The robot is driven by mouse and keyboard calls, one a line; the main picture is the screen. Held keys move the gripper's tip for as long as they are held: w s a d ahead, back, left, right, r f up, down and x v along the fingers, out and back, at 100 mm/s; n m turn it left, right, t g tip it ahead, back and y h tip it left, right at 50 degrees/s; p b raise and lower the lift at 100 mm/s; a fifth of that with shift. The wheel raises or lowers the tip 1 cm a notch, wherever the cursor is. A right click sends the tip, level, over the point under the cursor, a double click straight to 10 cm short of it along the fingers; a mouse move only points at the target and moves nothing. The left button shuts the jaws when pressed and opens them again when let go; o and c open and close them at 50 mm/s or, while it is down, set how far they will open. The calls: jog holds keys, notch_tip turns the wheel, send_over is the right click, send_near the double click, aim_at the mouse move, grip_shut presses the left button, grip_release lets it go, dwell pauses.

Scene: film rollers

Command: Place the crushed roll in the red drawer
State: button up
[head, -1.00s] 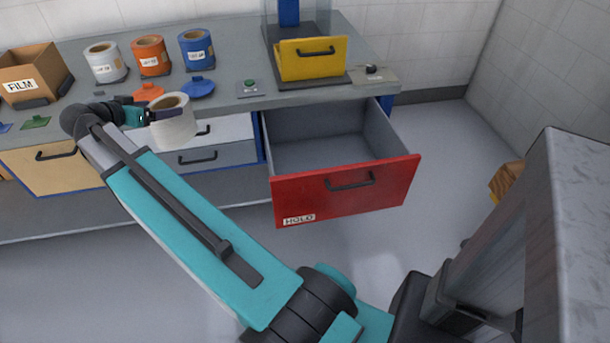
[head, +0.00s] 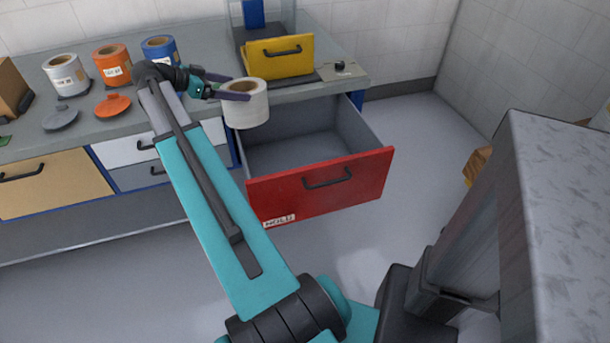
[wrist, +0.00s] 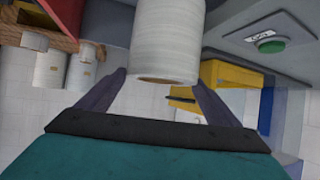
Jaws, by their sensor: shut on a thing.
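The roll (head: 247,107) is white film around a brown core. My gripper (head: 237,91) is shut on it and holds it up, over the rear left part of the open red drawer (head: 325,186). In the wrist view the roll (wrist: 166,45) sits between the two dark fingers of my gripper (wrist: 163,88). I cannot make out a crushed shape on it. The red drawer is pulled out, and the part of its grey inside that shows is empty. Its label reads "HOLD".
A grey block (head: 570,220) is at the right. Floor right of the drawer is clear.

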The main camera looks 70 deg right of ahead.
jog(key=s+d+f+m+g+y, duration=0.1)
jog(key=s+d+m, duration=0.1)
jog(key=s+d, duration=0.35)
jog(key=s+d+m+g+y, duration=0.1)
jog(key=s+d, duration=0.1)
jog(key=s, duration=0.7)
jog(key=s+d+f+m+g+y, duration=0.15)
jog(key=s+d, duration=0.25)
jog(key=s, duration=0.4)
notch_tip(320, 180, down, 14)
jog(key=s+d+b, duration=0.1)
jog(key=s+b, duration=0.1)
jog(key=b, duration=0.1)
jog(key=shift+r, duration=0.2)
notch_tip(320, 180, down, 6)
jog(key=shift+f, duration=0.15)
